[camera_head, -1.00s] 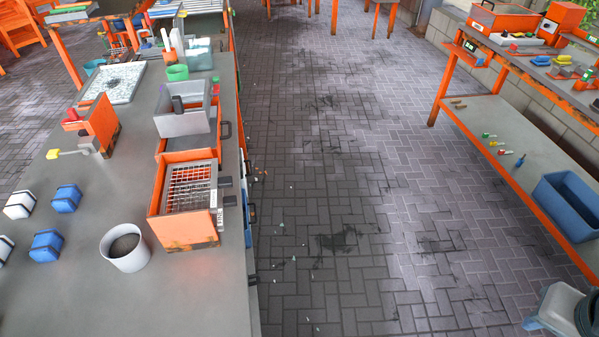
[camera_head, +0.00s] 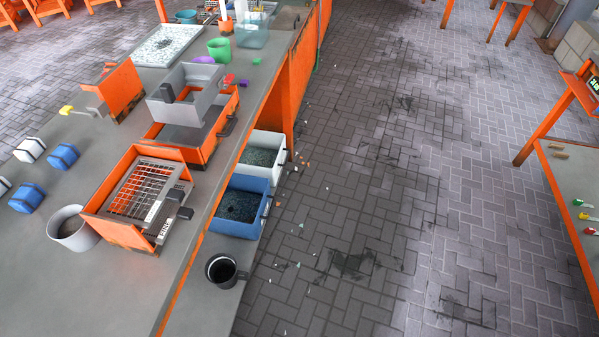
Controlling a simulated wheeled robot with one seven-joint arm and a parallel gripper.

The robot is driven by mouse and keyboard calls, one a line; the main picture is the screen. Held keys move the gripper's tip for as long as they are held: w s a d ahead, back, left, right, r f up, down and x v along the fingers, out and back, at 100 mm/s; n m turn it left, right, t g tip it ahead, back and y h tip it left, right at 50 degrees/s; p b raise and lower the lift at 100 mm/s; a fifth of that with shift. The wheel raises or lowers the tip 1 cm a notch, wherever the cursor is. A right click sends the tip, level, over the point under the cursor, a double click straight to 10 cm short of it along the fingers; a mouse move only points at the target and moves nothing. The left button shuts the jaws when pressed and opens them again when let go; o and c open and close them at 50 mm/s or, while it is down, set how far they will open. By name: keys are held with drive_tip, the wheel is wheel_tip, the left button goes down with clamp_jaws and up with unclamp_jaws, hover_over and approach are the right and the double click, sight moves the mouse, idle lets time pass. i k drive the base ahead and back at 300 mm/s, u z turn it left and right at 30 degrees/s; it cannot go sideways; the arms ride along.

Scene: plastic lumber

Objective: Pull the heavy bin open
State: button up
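Two bins filled with dark flakes sit side by side on the lower level at the right side of the left workbench. One is a blue bin (camera_head: 236,227). Behind it is a white bin (camera_head: 280,160). Both protrude a little past the bench's edge, with handles on their aisle side. The frames do not show which bin is the heavy one. My gripper is not in view.
A black mug (camera_head: 225,271) stands in front of the blue bin. On the workbench (camera_head: 120,290) are an orange machine with a grille (camera_head: 150,190), a grey hopper (camera_head: 190,110) and a white pot (camera_head: 73,229). The paved aisle (camera_head: 400,180) is free apart from small scraps.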

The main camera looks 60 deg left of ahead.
sight(241, 189)
drive_tip(key=u, duration=2.85)
drive_tip(key=k, duration=0.3)
drive_tip(key=z, duration=0.6)
drive_tip(key=i, duration=1.4)
drive_tip(key=u, duration=0.6)
